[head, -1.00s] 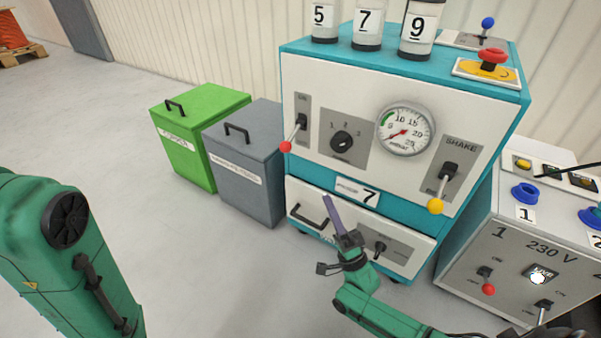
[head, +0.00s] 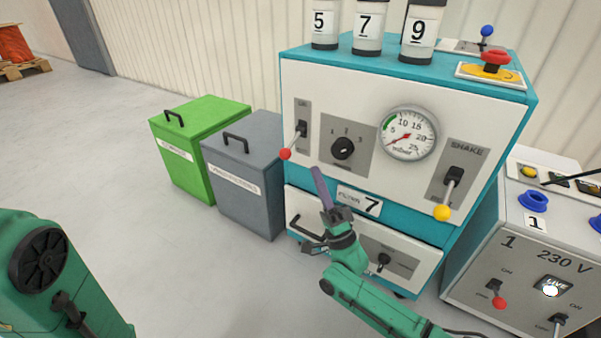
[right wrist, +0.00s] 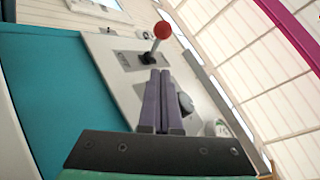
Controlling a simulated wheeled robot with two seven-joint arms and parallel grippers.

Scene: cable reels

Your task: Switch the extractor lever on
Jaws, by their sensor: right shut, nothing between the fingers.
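The extractor (head: 330,92) is a teal cabinet with a white front. A lever with a red ball (head: 285,154) sits at the left of its front under a small label that seems to read ON. The lever points down. In the right wrist view the red-ball lever (right wrist: 162,30) stands beyond the fingertips, apart from them. My right gripper (head: 316,170) is in front of the cabinet's lower front, right of and below the red ball. Its purple fingers are shut and empty; they also show in the right wrist view (right wrist: 157,75). My left gripper is out of view; only my left arm shows.
A rotary knob (head: 343,149), a pressure gauge (head: 407,132) and a yellow-ball SHAKE lever (head: 442,212) share the front. A drawer handle (head: 305,228) sits below. Green (head: 200,150) and grey (head: 245,185) bins stand left. A grey 230 V box (head: 520,255) stands right.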

